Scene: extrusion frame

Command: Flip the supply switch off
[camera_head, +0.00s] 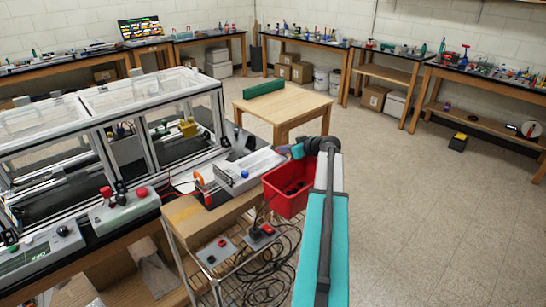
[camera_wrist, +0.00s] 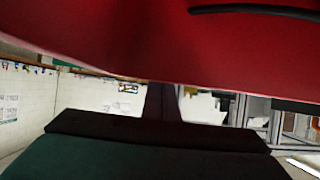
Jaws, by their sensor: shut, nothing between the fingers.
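A long pale box (camera_head: 240,170) with a blue button lies on the bench beside an orange-handled item (camera_head: 202,187). Lower down, a grey box with a red control (camera_head: 261,236) and another grey box with a red button (camera_head: 217,250) sit among black cables. I cannot tell which of these carries the supply switch. My gripper (camera_wrist: 162,102) is dark, shut and empty in the wrist view, close to a large red surface. In the head view my arm reaches up beside the red bin (camera_head: 285,195); the fingertips are not clear there.
A framed clear-walled enclosure (camera_head: 150,95) fills the left bench, with red-buttoned control boxes (camera_head: 122,208) in front. A wooden table (camera_head: 282,104) stands beyond my arm. Black cables (camera_head: 268,283) coil on the wire rack. The floor (camera_head: 430,220) at right is largely open.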

